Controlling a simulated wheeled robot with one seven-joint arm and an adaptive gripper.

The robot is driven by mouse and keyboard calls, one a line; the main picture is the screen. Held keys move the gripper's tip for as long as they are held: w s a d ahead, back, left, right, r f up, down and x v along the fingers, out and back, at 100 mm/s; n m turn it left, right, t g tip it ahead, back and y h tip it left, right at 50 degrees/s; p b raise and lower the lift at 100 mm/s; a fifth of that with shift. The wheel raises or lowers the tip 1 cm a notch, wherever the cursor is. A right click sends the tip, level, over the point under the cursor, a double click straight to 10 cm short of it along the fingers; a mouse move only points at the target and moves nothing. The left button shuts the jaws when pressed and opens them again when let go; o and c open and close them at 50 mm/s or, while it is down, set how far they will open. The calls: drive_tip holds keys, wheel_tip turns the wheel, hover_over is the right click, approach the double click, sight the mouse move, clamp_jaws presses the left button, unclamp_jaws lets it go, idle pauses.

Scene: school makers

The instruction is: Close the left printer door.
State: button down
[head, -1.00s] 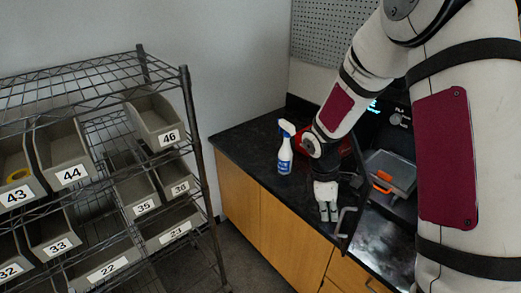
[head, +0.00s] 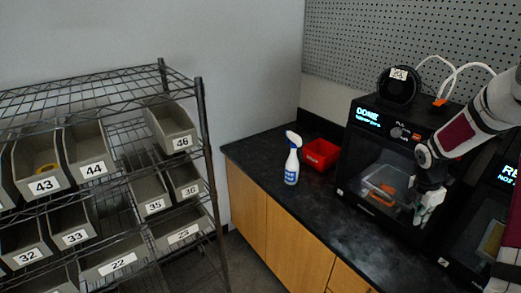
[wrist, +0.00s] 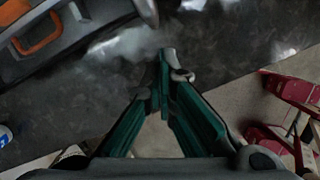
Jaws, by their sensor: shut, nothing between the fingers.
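The left printer (head: 375,120) is a black box with a lit display reading DONE, on the dark counter in the head view. Its dark see-through door (head: 362,168) appears to lie flat against the front, with a grey and orange object visible behind it. Whether it is fully flush cannot be told, as my arm covers its right side. My gripper (head: 424,216) is in front of the printer's right front edge. In the wrist view, the fingertips of my gripper (wrist: 168,58) are together with nothing between them. The orange and grey object (wrist: 38,35) shows at the upper left there.
A spray bottle (head: 292,165) and a red bin (head: 320,154) stand left of the printer on the counter (head: 270,150). A second printer (head: 508,172) is at the right edge. A wire shelf (head: 205,150) with numbered bins is at the left. Counter space before the printer is clear.

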drive_tip(key=shift+w+d, duration=0.25)
drive_tip(key=shift+d, duration=0.35)
drive_tip(key=shift+w+d, duration=0.25)
drive_tip(key=shift+d, duration=0.3)
drive_tip(key=shift+d+r, duration=0.1)
